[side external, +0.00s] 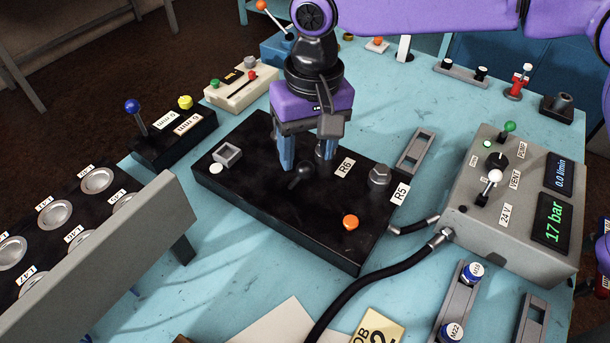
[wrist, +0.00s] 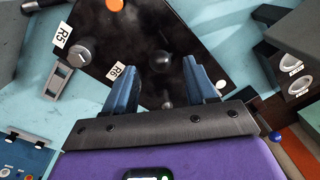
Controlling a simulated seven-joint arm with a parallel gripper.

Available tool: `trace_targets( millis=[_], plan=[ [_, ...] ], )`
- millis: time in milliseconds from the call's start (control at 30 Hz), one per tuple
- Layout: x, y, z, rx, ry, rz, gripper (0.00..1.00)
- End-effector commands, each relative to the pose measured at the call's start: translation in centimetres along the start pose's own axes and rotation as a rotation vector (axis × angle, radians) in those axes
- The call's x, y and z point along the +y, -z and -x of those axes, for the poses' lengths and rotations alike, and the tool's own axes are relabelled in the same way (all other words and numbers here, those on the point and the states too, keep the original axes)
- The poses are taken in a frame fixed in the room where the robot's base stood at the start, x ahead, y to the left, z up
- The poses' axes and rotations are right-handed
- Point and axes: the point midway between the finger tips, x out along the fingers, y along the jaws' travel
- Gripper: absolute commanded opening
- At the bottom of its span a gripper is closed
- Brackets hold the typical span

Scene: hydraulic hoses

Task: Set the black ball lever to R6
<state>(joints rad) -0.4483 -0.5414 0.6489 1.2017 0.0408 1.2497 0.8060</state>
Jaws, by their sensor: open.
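The black ball lever stands on a dark valve plate (side external: 245,190). Its black ball (side external: 304,171) is below and in front of my fingertips in the side view. In the wrist view the ball (wrist: 159,62) appears between my fingertips. My gripper (side external: 306,160) is open, with blue fingers pointing down over the plate. It also shows in the wrist view (wrist: 160,74), with nothing held. The R6 label (side external: 344,168) is right of the ball in the side view; the R5 label (side external: 400,194) lies farther right. Whether the fingers touch the lever is unclear.
A hex fitting (side external: 379,175) and an orange button (side external: 350,222) rise from the plate. A grey gauge box (side external: 510,205) stands at right, with a black hose (side external: 370,278) in front. A tilted panel with round sockets (side external: 97,180) is at left.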

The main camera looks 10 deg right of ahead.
Motion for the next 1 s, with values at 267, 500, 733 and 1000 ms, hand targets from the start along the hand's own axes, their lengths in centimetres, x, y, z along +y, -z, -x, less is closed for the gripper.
trace_targets(
  millis=[267, 500, 733, 1000],
  plan=[
    [0.1, -0.1, -4.9, -0.002, -0.002, 0.0, 0.56],
    [0.0, 0.0, -6.9, -0.001, 0.0, -0.001, 0.56],
    [0.0, 0.0, -7.1, 0.0, 0.0, 0.0, 0.56],
    [0.0, 0.0, -7.1, 0.0, 0.0, 0.0, 0.01]
  ],
)
